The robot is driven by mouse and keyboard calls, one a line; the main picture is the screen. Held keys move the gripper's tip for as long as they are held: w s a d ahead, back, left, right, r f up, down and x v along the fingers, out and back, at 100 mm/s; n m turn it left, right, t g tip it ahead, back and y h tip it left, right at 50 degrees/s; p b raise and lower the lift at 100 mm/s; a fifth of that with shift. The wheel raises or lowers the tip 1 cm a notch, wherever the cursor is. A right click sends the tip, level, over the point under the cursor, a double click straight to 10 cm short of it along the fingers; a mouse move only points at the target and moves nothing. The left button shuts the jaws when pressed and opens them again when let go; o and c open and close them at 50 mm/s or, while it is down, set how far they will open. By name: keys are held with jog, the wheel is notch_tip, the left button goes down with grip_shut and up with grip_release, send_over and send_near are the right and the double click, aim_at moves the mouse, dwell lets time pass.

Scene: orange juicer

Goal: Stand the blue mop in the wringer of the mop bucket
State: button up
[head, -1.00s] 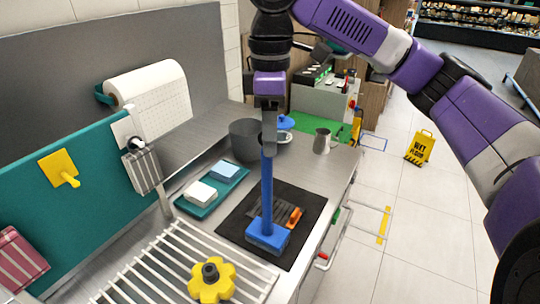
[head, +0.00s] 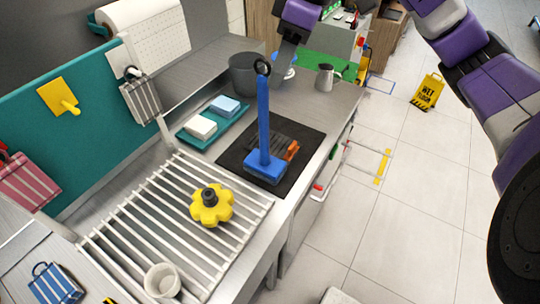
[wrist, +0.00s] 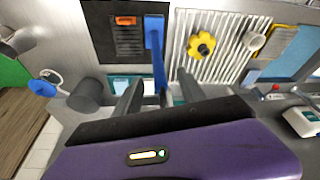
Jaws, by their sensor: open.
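The blue mop (head: 264,118) stands upright, its block-shaped head on a black mat (head: 232,160) and a dark loop at its top. A dark slatted piece with an orange part (head: 291,150) lies right beside the head. I cannot tell whether this is the wringer. A dark grey bucket (head: 243,74) stands behind the mop; its inside is hardly visible. My gripper (wrist: 159,80) is open, with the mop's handle (wrist: 157,62) showing between its fingers in the wrist view. In the head view it is behind the mop's top, apparently clear of it.
A teal tray (head: 190,139) with two sponges lies left of the mat. A metal jug (head: 324,78) stands at the back right. A slatted rack with a yellow knob (head: 211,204) and a white cup (head: 162,280) is in front.

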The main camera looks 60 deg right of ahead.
aim_at(263, 91)
jog(key=shift+m+t, duration=0.6)
jog(key=shift+m, duration=0.1)
jog(key=shift+w+p+x, duration=0.2)
jog(key=shift+p+x, duration=0.15)
jog(key=shift+x, duration=1.6)
jog(key=shift+w+p+x, duration=0.25)
jog(key=shift+p+x, duration=0.1)
jog(key=shift+x, duration=1.6)
jog(key=shift+r, duration=0.25)
grip_shut()
